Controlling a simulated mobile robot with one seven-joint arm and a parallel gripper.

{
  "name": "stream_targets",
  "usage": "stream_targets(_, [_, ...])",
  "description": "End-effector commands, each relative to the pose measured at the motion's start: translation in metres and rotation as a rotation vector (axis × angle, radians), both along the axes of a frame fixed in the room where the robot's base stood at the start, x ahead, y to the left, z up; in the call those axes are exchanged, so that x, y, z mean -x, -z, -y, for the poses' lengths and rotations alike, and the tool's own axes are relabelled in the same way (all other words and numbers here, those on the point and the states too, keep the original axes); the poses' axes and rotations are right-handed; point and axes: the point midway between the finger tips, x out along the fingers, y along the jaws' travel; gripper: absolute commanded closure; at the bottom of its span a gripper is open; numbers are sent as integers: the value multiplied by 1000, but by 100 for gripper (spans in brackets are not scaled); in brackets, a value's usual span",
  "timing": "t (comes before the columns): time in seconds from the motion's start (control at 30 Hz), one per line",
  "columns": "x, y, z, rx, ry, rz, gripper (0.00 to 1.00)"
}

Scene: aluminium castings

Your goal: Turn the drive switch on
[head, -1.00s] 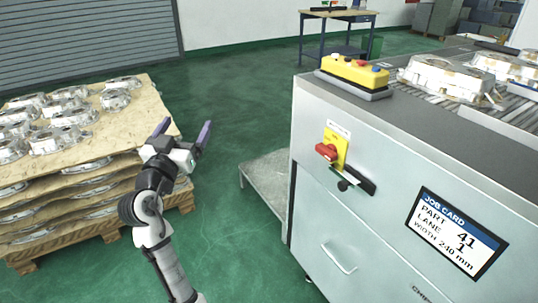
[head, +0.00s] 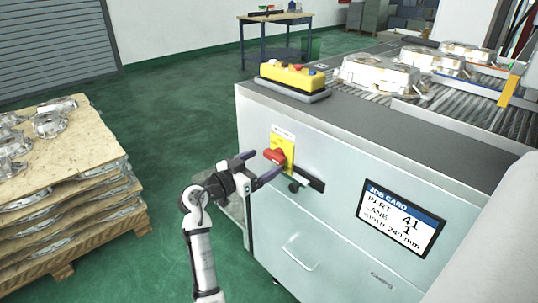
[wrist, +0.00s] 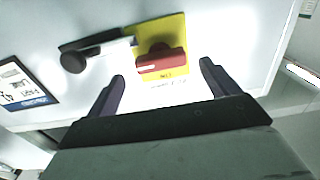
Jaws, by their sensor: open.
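The drive switch (head: 274,155) is a red rotary handle on a yellow plate (head: 288,143), on the front of a pale grey cabinet (head: 330,190). My gripper (head: 262,168) is open at the switch in the head view, its fingers spread around the handle's near side. I see no clear contact.
A black knob on a dark bar (head: 308,181) sits right beside the switch. A job card screen (head: 400,217) is further right. A yellow button box (head: 293,76) stands on the cabinet top. A pallet of castings (head: 75,165) is at left, with open green floor between.

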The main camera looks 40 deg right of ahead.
Motion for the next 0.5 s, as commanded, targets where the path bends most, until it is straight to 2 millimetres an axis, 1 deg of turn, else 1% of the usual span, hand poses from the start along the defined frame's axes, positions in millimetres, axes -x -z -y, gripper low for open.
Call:
stream_targets(0.03, [0, -2, 10, -1, 3, 0, 13])
stream_targets(0.2, [-2, -1, 29, 0, 0, -1, 13])
stream_targets(0.3, [-3, 0, 35, 0, -2, 0, 13])
stream_targets(0.5, [-3, 0, 37, 0, -2, 1, 13])
